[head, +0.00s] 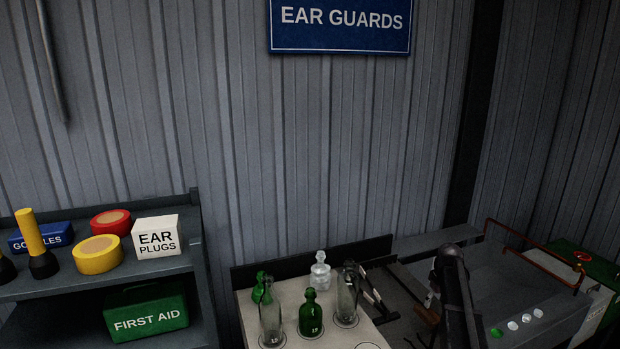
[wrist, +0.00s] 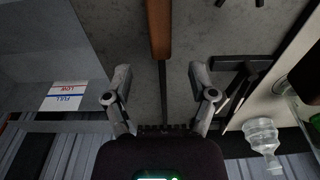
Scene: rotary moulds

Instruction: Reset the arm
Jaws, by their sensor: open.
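My gripper (wrist: 160,72) shows in the wrist view with its two fingers spread wide apart and nothing held between them. A wooden handle (wrist: 159,28) on a dark rod lies beyond the fingers, in line with the gap. In the head view my dark arm stands at the lower right, right of the bottle table, and my gripper's fingers cannot be made out there. A brown handle (head: 427,315) shows just left of my arm.
A pale table (head: 250,300) holds several bottles, including a green one (head: 311,315) and a clear stoppered one (head: 320,270). The clear one also shows in the wrist view (wrist: 262,138). A grey shelf (head: 205,290) stands left. A grey bench (head: 500,275) with an orange rail stands right.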

